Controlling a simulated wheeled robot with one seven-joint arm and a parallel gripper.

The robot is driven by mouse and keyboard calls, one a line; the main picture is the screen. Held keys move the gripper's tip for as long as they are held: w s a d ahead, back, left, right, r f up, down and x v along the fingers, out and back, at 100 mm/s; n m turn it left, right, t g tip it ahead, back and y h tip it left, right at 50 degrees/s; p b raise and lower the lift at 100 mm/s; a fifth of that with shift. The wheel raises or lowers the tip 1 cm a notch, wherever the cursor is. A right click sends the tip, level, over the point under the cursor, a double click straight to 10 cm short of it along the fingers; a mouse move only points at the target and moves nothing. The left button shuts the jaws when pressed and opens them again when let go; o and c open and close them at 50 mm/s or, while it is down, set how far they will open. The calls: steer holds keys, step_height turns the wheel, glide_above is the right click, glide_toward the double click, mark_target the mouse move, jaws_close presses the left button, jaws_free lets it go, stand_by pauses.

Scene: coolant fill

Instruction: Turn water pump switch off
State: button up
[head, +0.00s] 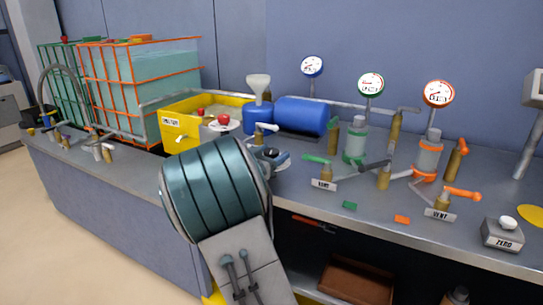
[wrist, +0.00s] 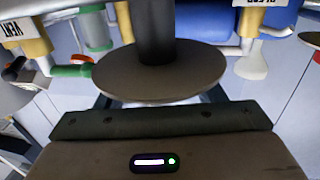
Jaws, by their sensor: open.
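I cannot make out for certain which thing is the water pump switch. A yellow box (head: 170,121) with a label and a small white lever (head: 180,137) on its front stands at the back left. My gripper (head: 273,157) is over the counter, right of my large teal arm link, and open. The arm hides part of the counter there. In the wrist view, a dark round disc with a thick dark post (wrist: 158,75) lies in front of my gripper's palm. I cannot tell whether the gripper touches it.
The green-handled valve (head: 325,170), orange-handled valve (head: 443,200) and several pipes crowd the right side. A grey ZERO button box (head: 503,234) sits at the counter's front right.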

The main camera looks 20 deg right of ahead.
steer(key=c, duration=1)
steer(key=shift+n+t, duration=0.3)
steer(key=shift+t, duration=0.1)
steer(key=n+t+y+b, duration=0.2)
steer(key=t, duration=0.1)
steer(key=shift+d+f+y, duration=0.1)
steer(key=shift+y, duration=0.2)
steer(key=shift+n+t+y+b, duration=0.8)
steer(key=shift+n, duration=0.1)
